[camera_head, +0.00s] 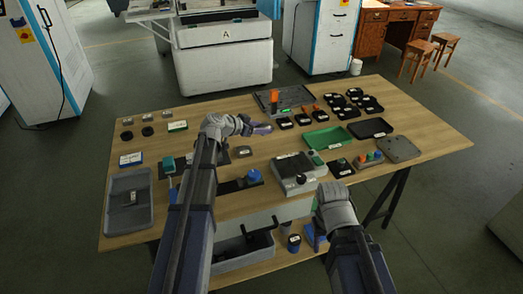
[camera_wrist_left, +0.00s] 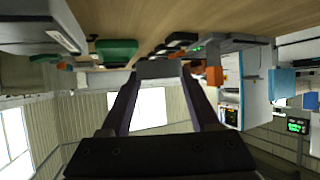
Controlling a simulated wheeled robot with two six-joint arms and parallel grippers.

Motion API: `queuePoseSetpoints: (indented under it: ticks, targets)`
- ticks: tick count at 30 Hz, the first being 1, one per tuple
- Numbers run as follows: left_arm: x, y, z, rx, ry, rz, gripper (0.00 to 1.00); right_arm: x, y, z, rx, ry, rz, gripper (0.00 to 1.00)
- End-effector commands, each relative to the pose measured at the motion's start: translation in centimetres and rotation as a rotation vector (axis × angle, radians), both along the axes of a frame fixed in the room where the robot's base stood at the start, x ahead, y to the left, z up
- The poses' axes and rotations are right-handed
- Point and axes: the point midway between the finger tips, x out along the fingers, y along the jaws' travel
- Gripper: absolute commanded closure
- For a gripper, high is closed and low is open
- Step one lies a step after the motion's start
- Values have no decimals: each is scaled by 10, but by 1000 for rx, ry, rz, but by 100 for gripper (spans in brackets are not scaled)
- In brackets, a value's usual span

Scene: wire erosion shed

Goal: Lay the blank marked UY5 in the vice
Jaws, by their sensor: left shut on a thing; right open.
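My left gripper (camera_head: 262,128) is over the middle of the table, pointing right. In the left wrist view its two fingers (camera_wrist_left: 160,72) are shut on a grey block-like blank (camera_wrist_left: 158,68), held clear of the tabletop; no marking on it is readable. A dark low fixture with a blue knob (camera_head: 254,176) sits at the table's middle front, partly behind my left arm; I cannot tell for sure whether it is the vice. My right gripper (camera_head: 330,192) is open at the front edge, right of centre; its fingertips are hard to make out.
A grey tray (camera_head: 115,213) with a small block stands at the left. A grey control box (camera_head: 298,172), green tray (camera_head: 328,138), black tray (camera_head: 370,128) and several small black pieces (camera_head: 352,98) fill the right side. A dark tray with an orange item (camera_head: 275,96) stands at the back.

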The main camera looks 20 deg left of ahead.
Motion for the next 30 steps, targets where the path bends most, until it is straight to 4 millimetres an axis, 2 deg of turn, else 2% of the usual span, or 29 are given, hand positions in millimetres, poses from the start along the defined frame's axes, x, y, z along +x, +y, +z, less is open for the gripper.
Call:
queuePoseSetpoints:
  ticks: [1,7,16,25,30]
  targets:
    - [0,0,-15,-1,0,0,100,0,0,-15,0,0,0,50]
    - [0,0,-44,-1,0,0,100,0,0,-44,0,0,0,50]
    - [0,0,-48,-1,0,0,100,0,0,-49,0,0,0,50]
    - [0,0,-82,-1,0,0,100,0,0,-82,0,0,0,50]
    - [0,0,-84,-1,0,0,100,0,0,-84,0,0,0,50]
